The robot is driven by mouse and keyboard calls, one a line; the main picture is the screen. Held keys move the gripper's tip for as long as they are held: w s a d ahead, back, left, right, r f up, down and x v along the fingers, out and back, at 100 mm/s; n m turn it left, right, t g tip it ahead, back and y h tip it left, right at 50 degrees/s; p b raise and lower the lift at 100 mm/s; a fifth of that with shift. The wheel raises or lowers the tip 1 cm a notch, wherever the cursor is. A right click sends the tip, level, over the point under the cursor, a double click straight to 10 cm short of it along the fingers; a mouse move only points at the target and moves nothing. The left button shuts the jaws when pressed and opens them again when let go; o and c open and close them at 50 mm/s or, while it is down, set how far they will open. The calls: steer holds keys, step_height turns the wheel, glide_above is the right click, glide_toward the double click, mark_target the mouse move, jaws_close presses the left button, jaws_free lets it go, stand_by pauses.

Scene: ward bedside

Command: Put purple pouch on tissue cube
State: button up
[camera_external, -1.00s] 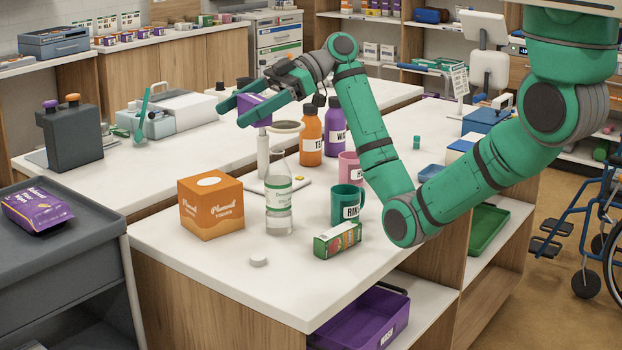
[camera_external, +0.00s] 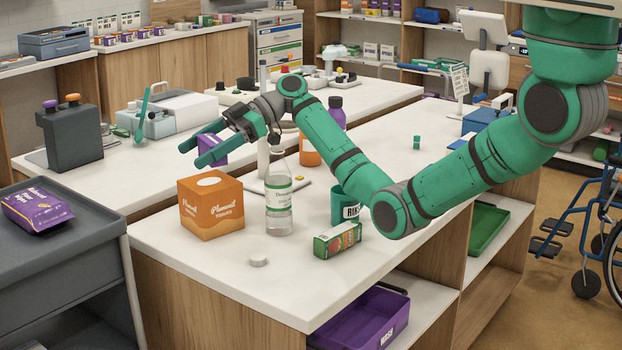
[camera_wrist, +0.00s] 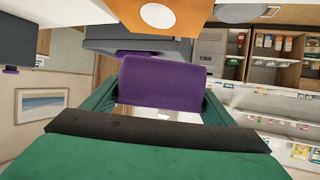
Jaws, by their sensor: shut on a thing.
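The orange tissue cube (camera_external: 211,207) stands upright on the white counter, with a pale round patch on its top. My gripper (camera_external: 204,152) is shut on a small purple pouch (camera_external: 213,148) and holds it in the air, above and behind the cube in the external view. In the wrist view the purple pouch (camera_wrist: 162,82) sits between the two green fingers. The orange cube (camera_wrist: 165,14) shows at the top edge of the wrist view, apart from the pouch. The pouch's far side is hidden.
A clear bottle (camera_external: 279,199) stands just right of the cube. A green and red box (camera_external: 338,240), a green mug (camera_external: 345,206) and a white cap (camera_external: 259,261) are nearby. Another purple packet (camera_external: 38,209) lies on the grey cart (camera_external: 65,262) at left.

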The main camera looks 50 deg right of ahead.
mark_target(197, 184)
steer(key=shift+w+a+f, duration=0.1)
steer(key=shift+w+f, duration=0.75)
steer(key=shift+f, duration=1.6)
steer(key=shift+f, duration=0.15)
steer(key=o, duration=1.1)
steer(key=shift+r, duration=0.2)
steer(key=v, duration=1.2)
steer(key=shift+s+f, duration=0.1)
